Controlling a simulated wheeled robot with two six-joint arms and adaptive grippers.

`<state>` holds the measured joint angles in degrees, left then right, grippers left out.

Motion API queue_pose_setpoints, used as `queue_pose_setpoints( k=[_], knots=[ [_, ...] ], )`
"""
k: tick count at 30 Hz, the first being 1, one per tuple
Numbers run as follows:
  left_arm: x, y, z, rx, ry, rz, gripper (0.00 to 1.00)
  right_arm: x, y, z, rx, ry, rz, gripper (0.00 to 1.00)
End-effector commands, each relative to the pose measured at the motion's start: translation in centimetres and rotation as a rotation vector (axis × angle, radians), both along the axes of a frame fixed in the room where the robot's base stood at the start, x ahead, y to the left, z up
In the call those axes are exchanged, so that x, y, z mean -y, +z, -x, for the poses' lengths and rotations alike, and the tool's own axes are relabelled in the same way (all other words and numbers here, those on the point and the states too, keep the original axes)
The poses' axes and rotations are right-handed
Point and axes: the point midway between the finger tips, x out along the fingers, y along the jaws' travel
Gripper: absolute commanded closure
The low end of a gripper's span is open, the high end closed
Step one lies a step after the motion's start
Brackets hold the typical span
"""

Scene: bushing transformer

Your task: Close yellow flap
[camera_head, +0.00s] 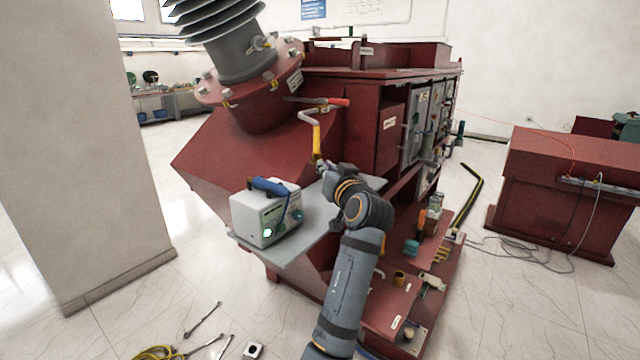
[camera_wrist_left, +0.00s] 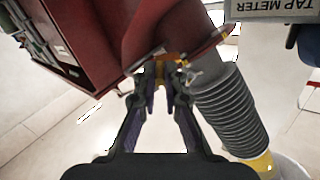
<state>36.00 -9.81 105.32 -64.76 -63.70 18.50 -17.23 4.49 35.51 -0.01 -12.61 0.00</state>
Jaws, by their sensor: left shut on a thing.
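A yellow piece (camera_head: 316,140), perhaps the yellow flap, hangs below a bent grey lever (camera_head: 308,117) on the front of the dark red transformer (camera_head: 250,150). My left gripper (camera_head: 322,166) is at the lower end of this yellow piece. In the left wrist view, the fingers of the left gripper (camera_wrist_left: 161,88) come together at a small yellow-orange part (camera_wrist_left: 160,66), which shows just beyond the fingertips. The gripper is shut on the yellow piece; the exact contact is small and partly hidden by the fingers. My right gripper is in neither view.
A grey shelf (camera_head: 318,222) bears a white meter box (camera_head: 262,218) with a blue handle, left of my arm. A red-handled lever (camera_head: 335,102) sticks out above the yellow piece. The large ribbed bushing (camera_head: 222,45) rises at upper left. Tools lie on the floor at lower left.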

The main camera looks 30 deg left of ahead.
Motion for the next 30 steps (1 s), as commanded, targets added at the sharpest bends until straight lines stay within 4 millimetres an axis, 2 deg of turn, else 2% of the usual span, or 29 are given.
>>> queue_pose_setpoints(
  k=[1,9,18,30],
  knots=[
    [0.3,-0.5,-0.5,0.003,0.040,-0.001,1.00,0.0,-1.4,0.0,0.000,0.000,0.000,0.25],
    [0.4,0.0,-2.1,0.002,0.300,-0.005,1.00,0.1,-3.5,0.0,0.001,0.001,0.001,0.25],
    [0.1,0.3,-3.4,0.003,0.507,-0.004,1.00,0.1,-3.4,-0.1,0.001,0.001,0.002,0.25],
    [-0.1,0.2,-4.2,0.002,0.630,-0.003,1.00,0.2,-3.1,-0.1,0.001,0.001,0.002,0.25]
  ],
)
